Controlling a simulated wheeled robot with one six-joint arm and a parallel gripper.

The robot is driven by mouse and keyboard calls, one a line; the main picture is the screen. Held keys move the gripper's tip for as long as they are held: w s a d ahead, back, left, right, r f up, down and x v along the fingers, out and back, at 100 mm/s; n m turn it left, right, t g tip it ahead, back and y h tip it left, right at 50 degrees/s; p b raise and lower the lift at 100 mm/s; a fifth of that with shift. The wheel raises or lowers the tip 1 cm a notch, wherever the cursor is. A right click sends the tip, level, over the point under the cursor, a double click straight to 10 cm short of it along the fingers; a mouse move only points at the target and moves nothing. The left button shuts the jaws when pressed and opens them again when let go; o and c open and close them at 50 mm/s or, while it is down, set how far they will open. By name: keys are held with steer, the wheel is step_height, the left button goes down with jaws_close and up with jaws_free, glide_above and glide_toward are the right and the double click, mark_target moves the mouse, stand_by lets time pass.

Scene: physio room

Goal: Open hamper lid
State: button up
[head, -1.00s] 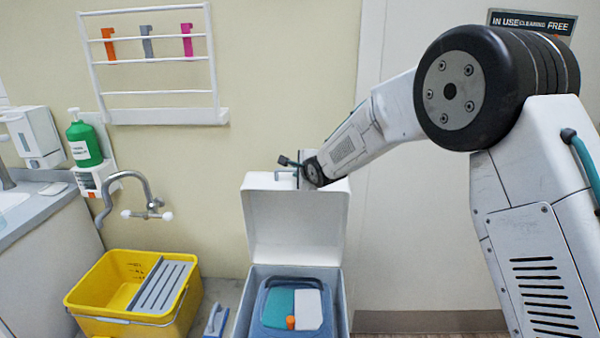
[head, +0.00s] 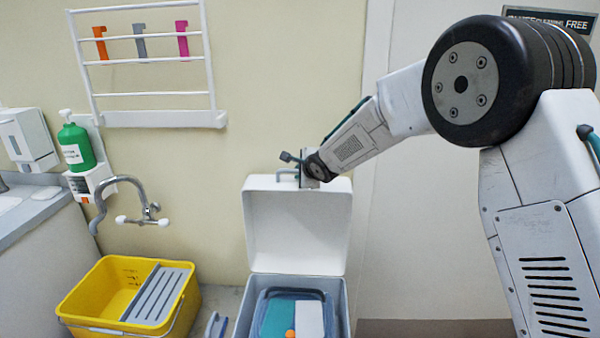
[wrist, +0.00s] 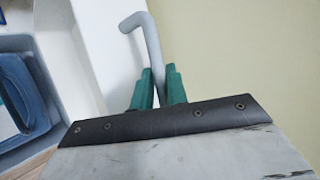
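The white hamper (head: 342,305) stands at the lower centre of the head view. Its lid (head: 297,230) is swung up and stands about upright at the back, with its inner face showing. A grey bent handle (head: 284,173) is on the lid's top edge; it also shows in the wrist view (wrist: 150,42). My gripper (head: 297,165) is at that handle. In the wrist view its green fingers (wrist: 158,88) are closed around the handle's bar. The exact contact is partly hidden by the gripper body.
Inside the hamper lies a blue container (head: 270,312) with teal, white and orange parts. A yellow bucket (head: 100,290) stands at the left, below a tap (head: 130,220). A wall rack (head: 150,119) hangs behind. The wall right of the lid is bare.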

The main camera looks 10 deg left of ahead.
stand_by(0.3)
steer(key=v, duration=0.7)
steer(key=shift+s+d+r, duration=0.1)
steer(key=shift+s+r, duration=0.1)
steer(key=shift+s, duration=0.1)
